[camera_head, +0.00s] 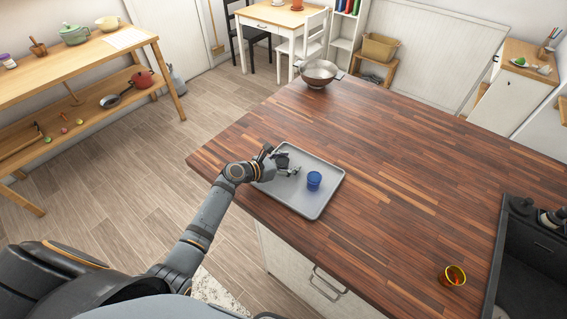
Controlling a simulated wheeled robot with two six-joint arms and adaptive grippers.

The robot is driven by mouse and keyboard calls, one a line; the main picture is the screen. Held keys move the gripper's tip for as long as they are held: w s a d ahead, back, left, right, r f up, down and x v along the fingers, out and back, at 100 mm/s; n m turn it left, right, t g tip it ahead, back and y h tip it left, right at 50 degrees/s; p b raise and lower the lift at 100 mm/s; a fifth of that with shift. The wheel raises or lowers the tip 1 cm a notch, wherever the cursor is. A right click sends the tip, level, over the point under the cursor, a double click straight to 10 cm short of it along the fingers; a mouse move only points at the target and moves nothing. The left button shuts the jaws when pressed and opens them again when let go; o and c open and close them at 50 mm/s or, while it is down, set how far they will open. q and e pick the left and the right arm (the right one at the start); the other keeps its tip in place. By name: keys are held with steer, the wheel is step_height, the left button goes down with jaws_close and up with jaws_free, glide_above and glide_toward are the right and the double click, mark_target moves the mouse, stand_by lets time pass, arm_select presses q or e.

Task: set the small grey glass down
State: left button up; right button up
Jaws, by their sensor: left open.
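My left gripper (291,171) is open above the left part of a grey tray (318,203) on the wooden counter. I cannot make out the small grey glass for certain. A dark grey shape shows at the gripper, and I cannot tell it apart from the gripper's own parts. A blue glass (314,181) stands upright on the tray, just right of the gripper and apart from it. My right gripper is out of view.
The wooden counter (385,165) is clear behind and right of the tray. A metal bowl (319,74) stands at its far end. An orange glass (452,276) is near the front right, beside the dark sink (530,265). A shelf table (85,52) stands at the left.

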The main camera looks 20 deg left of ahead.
mark_target(277, 165)
arm_select(q)
steer(key=v, duration=1.1)
steer(key=shift+f, duration=0.15)
steer(key=shift+s+a+r, duration=0.3)
steer(key=shift+s, duration=0.1)
